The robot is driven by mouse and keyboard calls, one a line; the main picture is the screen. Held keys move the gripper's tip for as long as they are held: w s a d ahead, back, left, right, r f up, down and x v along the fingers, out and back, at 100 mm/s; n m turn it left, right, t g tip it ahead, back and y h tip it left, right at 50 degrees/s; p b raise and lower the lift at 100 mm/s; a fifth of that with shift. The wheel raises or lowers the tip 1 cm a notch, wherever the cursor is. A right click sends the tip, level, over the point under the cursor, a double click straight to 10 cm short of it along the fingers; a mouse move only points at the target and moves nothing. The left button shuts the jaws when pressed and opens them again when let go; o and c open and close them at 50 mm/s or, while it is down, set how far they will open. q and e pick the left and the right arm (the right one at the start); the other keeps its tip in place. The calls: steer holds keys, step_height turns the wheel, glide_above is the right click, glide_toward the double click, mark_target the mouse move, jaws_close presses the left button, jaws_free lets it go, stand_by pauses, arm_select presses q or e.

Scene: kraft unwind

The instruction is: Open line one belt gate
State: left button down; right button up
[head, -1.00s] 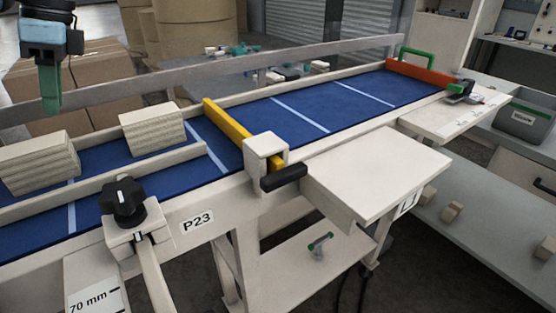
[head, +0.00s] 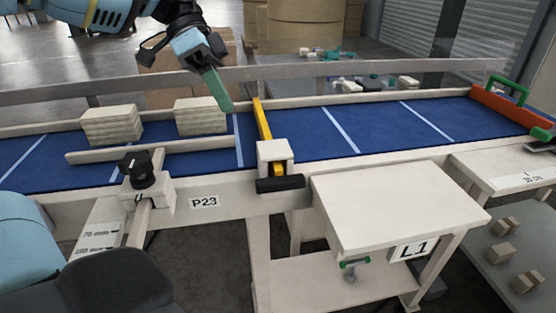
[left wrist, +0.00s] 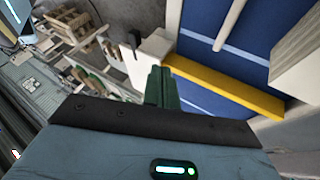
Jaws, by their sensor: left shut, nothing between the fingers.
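The belt gate is a yellow bar (head: 262,119) lying across the blue belt. Its white block (head: 274,152) sits on the near rail, with a black handle (head: 280,184) on the front. My left gripper (head: 225,104) is shut and empty, its green fingers pointing down over the belt just left of the bar. In the left wrist view the green fingers (left wrist: 163,90) are together, and the yellow bar (left wrist: 228,88) runs to their right. The white block (left wrist: 154,46) and the black handle (left wrist: 130,58) show beyond the fingertips. My right gripper is not in view.
Stacks of pale sheets (head: 111,125) stand on the belt to the left, behind a guide rail (head: 190,147). A black knob (head: 137,170) rises on the near side. A white table (head: 395,205) marked L1 juts out front. An orange bar (head: 505,108) crosses the belt's right end.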

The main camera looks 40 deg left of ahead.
arm_select(q)
steer(key=shift+f, duration=0.1)
steer(key=x, duration=1)
steer(key=shift+s+d, duration=0.15)
steer(key=shift+d, duration=0.05)
steer(key=s+d, duration=0.1)
steer(key=s+d+p, duration=0.1)
steer(key=shift+s+d, duration=0.2)
steer(key=shift+d, duration=0.15)
